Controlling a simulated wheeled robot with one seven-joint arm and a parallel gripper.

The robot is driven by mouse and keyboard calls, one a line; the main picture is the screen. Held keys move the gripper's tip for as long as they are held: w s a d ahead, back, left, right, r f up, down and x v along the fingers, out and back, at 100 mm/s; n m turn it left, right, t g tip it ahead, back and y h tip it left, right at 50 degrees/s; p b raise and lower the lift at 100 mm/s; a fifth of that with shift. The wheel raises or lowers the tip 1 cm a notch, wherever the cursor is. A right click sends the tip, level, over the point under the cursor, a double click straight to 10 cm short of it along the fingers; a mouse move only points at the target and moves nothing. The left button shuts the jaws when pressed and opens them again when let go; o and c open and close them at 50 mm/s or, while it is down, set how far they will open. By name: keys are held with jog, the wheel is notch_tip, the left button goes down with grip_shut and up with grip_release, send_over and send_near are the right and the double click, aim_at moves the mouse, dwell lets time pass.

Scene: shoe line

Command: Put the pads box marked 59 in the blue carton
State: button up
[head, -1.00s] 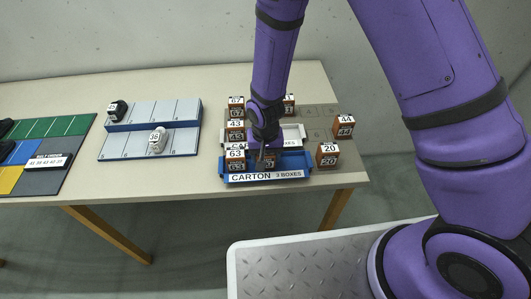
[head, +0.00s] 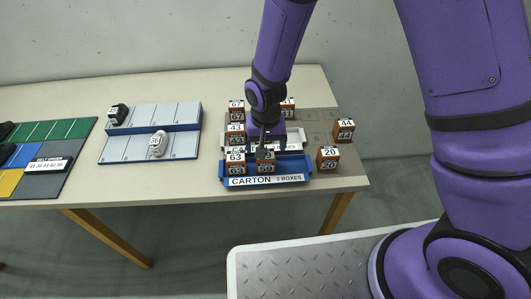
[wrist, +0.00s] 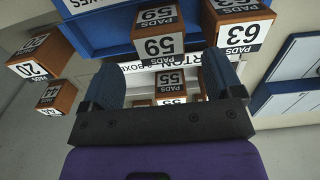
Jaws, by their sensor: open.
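The pads box marked 59 (head: 265,167) stands upright in the blue carton (head: 290,179), beside the box marked 63 (head: 235,169). In the wrist view box 59 (wrist: 158,42) lies beyond the gap between my fingertips, with box 63 (wrist: 238,32) to its right and the blue carton (wrist: 103,30) around them. My gripper (head: 266,141) is open and empty, just above and behind box 59. Both fingers of my gripper show in the wrist view (wrist: 164,68), spread apart with no box between them.
Boxes 20 (head: 328,158) and 44 (head: 343,130) stand to the right of the carton. Behind it is a white carton (head: 295,138), with boxes 43 (head: 235,133) and 67 (head: 236,107) near it. A blue-grey rack (head: 180,146) stands to the left.

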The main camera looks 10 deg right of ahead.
notch_tip(320, 180, up, 6)
jog(key=shift+f, duration=0.25)
jog(key=s+d+r+t, duration=0.1)
jog(key=d+r, duration=0.5)
jog(key=r, duration=0.4)
jog(key=s+d+r+t, duration=0.1)
jog(key=d+r, duration=0.6)
jog(key=r, duration=0.3)
jog(key=s+d+r+t, duration=0.1)
jog(key=s+d+r, duration=0.4)
jog(key=s, duration=0.3)
jog(key=s+d+r+t, duration=0.2)
jog(key=s+d+r, duration=0.4)
jog(key=s, duration=0.2)
jog(key=shift+s+d+r, duration=0.3)
